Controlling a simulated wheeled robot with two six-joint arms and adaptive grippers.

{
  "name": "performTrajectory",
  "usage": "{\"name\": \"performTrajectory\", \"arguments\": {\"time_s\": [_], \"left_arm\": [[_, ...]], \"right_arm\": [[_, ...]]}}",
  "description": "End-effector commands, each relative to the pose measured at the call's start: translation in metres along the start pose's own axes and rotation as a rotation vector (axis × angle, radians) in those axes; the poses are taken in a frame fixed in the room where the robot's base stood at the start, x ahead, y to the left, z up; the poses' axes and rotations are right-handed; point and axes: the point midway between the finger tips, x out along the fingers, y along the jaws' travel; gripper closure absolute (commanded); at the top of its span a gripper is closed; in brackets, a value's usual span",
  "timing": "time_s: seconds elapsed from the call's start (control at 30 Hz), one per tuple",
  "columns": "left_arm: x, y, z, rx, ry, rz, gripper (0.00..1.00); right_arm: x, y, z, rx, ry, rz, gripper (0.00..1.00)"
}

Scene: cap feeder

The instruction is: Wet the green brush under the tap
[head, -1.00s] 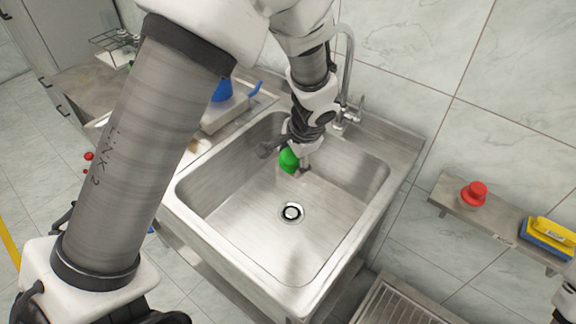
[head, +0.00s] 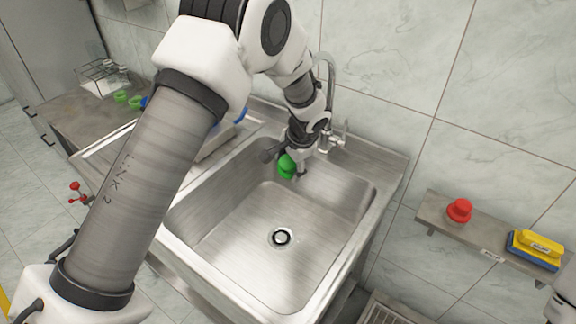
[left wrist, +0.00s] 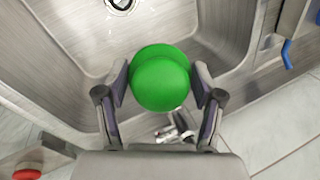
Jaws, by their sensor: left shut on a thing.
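The green brush (head: 287,167) shows as a rounded green shape held over the back part of the steel sink (head: 215,225). My left gripper (head: 286,163) is shut on it. In the left wrist view the green brush (left wrist: 160,78) sits between the two fingers, its round top facing the camera; its lower side is hidden. The tap (head: 330,80) has a curved spout and lever at the sink's back edge, close beside my left wrist, which hides part of it. I cannot see water running. My right gripper is not in view.
The drain (head: 281,237) is in the clear sink floor. A wall shelf (head: 485,245) at right holds a red round-topped item (head: 459,210) and a yellow-and-blue brush (head: 537,249). A steel counter (head: 75,115) with a wire rack (head: 101,77) lies to the left.

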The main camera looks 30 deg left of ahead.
Motion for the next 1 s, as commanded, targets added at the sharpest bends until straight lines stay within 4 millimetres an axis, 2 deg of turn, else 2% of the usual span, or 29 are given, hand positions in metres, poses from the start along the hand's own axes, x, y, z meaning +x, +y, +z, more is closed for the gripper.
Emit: {"name": "performTrajectory", "arguments": {"time_s": [0.37,1.0], "left_arm": [[0.0,0.001,0.001,0.0,0.001,0.0,0.61],[-0.011,0.037,0.047,0.002,0.0,-0.001,0.61]], "right_arm": [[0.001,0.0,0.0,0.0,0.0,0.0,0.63],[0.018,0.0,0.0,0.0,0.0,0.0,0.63]]}}
